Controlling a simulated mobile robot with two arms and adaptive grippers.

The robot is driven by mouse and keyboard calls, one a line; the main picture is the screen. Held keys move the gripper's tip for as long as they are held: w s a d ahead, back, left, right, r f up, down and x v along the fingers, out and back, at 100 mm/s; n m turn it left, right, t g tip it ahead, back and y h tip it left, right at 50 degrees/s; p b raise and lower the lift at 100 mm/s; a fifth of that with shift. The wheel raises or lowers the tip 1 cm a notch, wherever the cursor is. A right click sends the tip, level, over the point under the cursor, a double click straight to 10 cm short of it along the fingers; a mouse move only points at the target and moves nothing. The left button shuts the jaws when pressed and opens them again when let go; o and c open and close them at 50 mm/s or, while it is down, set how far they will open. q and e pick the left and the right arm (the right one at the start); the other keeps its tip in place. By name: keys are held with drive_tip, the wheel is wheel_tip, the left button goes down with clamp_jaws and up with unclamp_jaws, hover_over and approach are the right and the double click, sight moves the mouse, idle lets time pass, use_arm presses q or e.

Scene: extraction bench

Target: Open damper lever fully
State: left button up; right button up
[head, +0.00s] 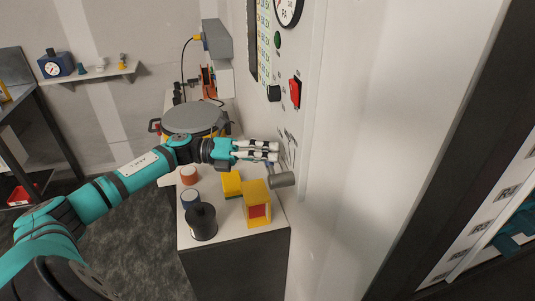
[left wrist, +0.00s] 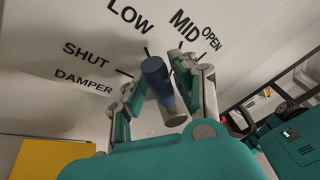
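The damper lever (left wrist: 157,78) shows in the left wrist view as a blue cylinder with a grey round end beside it. Its blue end lies near the LOW mark on the wall's damper scale, which reads SHUT, LOW, MID and OPEN from left to right. My left gripper (left wrist: 160,88) has a finger on each side of the lever; whether they touch it is unclear. In the head view my left gripper (head: 276,151) is at the wall panel with its fingers apart, just above a grey cylinder (head: 282,180).
Below the arm, a bench (head: 240,238) holds a yellow box (head: 256,196), a black cylinder (head: 202,222) and small containers. A round grey lid (head: 193,119) is behind the arm. A red switch (head: 295,93) and black knob (head: 273,93) sit higher on the panel.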

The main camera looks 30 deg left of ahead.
use_arm(q)
drive_tip(key=c, duration=0.4)
clamp_jaws()
use_arm(e)
drive_tip(key=shift+d, duration=0.35)
drive_tip(key=shift+s+d+f, duration=0.1)
drive_tip(key=shift+d, duration=0.15)
